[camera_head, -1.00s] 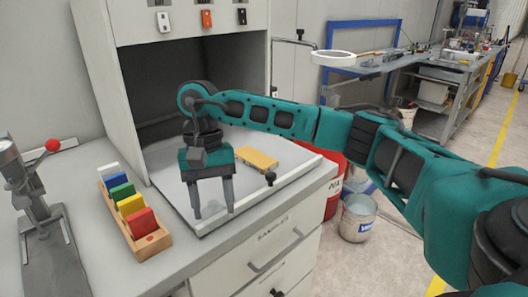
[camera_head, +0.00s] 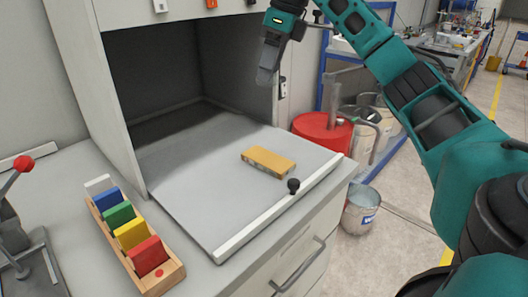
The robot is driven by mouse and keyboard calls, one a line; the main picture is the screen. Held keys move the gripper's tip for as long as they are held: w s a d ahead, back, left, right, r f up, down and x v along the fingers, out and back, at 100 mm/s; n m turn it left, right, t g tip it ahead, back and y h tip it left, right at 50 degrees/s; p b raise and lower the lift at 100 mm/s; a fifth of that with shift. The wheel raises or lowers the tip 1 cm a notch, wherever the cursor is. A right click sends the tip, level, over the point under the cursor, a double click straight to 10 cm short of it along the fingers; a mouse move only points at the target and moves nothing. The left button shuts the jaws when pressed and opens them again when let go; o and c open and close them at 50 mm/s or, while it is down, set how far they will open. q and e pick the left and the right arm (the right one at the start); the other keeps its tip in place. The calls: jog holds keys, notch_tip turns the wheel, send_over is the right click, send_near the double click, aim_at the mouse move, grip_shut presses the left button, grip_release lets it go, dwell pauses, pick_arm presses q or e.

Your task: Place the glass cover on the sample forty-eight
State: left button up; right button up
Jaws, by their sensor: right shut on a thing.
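My right gripper (camera_head: 268,68) is raised near the upper right edge of the hood opening. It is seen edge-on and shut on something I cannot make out. A flat yellow block (camera_head: 268,162) lies on the grey work surface (camera_head: 205,195) inside the hood, below and apart from the gripper. It may be a sample, but I can read no number. Coloured plates stand in a wooden rack (camera_head: 172,272) on the bench, with the red plate (camera_head: 148,256) nearest. I cannot identify a glass cover. My left gripper is out of view.
A white bar (camera_head: 255,226) with a black knob (camera_head: 293,186) edges the work surface. A metal stand with a red knob (camera_head: 22,163) is at the left. A red drum (camera_head: 322,132) and a bucket (camera_head: 360,210) stand right of the bench.

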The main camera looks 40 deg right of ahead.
notch_tip(320, 180, down, 15)
jog(key=b, duration=0.3)
jog(key=shift+s+b, duration=0.1)
jog(key=shift+b, duration=0.3)
notch_tip(320, 180, down, 4)
jog(key=shift+r+b, duration=0.1)
jog(key=shift+b, duration=0.3)
jog(key=shift+f, duration=0.2)
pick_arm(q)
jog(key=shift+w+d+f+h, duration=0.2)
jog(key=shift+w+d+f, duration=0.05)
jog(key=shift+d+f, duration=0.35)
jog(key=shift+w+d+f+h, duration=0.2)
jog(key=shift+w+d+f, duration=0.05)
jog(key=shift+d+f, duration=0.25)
pick_arm(e)
jog(key=shift+r, duration=0.1)
jog(key=shift+f, duration=0.2)
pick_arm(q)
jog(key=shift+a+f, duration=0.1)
pick_arm(e)
jog(key=o, duration=1)
